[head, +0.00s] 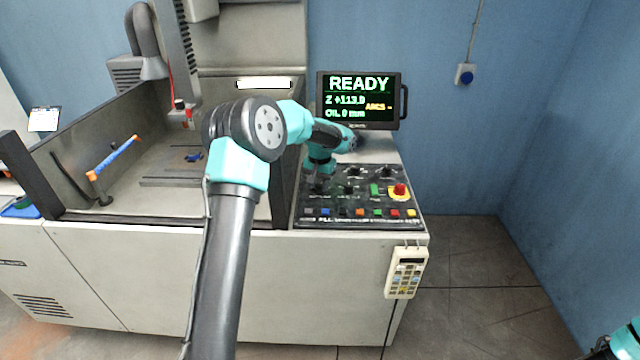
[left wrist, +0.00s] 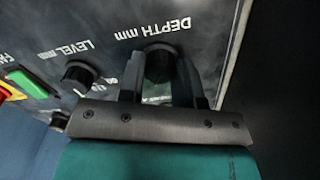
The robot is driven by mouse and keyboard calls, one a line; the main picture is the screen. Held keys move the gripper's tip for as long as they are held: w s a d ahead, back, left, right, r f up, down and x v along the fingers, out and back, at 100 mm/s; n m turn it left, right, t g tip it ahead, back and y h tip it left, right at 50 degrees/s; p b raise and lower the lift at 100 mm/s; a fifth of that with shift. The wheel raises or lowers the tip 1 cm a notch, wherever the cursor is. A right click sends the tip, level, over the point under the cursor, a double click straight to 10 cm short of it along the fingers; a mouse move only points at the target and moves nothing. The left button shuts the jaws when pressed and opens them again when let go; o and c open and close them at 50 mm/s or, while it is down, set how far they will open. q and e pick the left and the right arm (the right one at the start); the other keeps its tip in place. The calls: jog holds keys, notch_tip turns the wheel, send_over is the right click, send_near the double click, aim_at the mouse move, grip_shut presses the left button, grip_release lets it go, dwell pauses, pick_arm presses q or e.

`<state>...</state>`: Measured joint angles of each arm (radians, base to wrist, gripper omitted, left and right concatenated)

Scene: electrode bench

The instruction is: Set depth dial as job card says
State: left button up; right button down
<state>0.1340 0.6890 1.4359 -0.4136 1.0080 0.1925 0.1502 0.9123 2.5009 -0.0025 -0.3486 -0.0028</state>
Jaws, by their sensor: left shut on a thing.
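The depth dial (left wrist: 159,64) is a black knob under the label "DEPTH mm" on the dark control panel (head: 385,219). My left gripper (left wrist: 159,82) is shut on it, with one finger on each side of the knob. In the head view my left gripper (head: 318,187) reaches down to the panel's upper left, and my arm hides the dial there. A card with small print (head: 44,119) stands at the far left; its text is too small to read. Part of my right arm shows at the bottom right corner; whether its gripper is open is unclear.
The "LEVEL mm" knob (left wrist: 77,74) sits beside the depth dial. A red emergency button (head: 400,190) and a green switch (head: 375,190) are to the right, with coloured buttons along the front. The screen (head: 358,100) reads READY, Z +113.0, OIL 0 mm. A pendant (head: 406,272) hangs in front.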

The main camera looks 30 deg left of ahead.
aim_at(320, 184)
pick_arm(q)
jog(key=shift+m, duration=3)
jog(key=o, duration=0.9)
jog(key=shift+r, duration=0.15)
notch_tip(320, 184, up, 17)
jog(key=shift+r, duration=0.1)
